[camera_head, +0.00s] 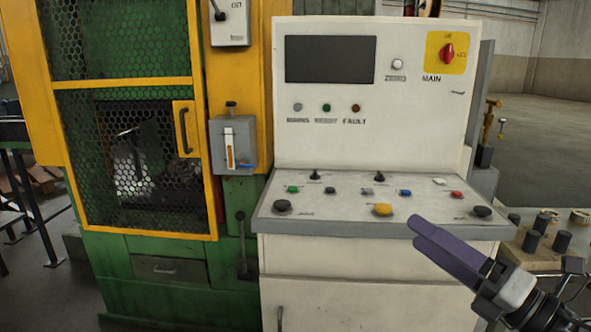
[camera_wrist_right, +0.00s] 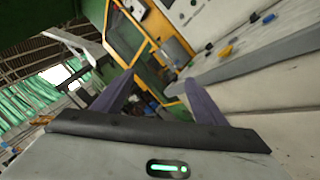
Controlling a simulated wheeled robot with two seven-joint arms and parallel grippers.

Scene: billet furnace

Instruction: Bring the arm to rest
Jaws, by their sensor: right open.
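My right gripper (camera_head: 418,232) comes in from the lower right in the head view, in front of the control console's right part. Its two purple fingers point up and to the left. In the right wrist view the fingers of the right gripper (camera_wrist_right: 160,92) stand apart with nothing between them. The white control console (camera_head: 370,280) has a sloped panel with several coloured buttons, a dark screen (camera_head: 330,59) and a red main switch (camera_head: 447,51). My left gripper is not in view.
A green and yellow furnace housing (camera_head: 150,245) with a mesh door stands left of the console. A small grey box (camera_head: 233,145) is mounted between them. A table with several dark cylinders (camera_head: 532,240) is at the right. Open floor (camera_head: 555,95) lies behind.

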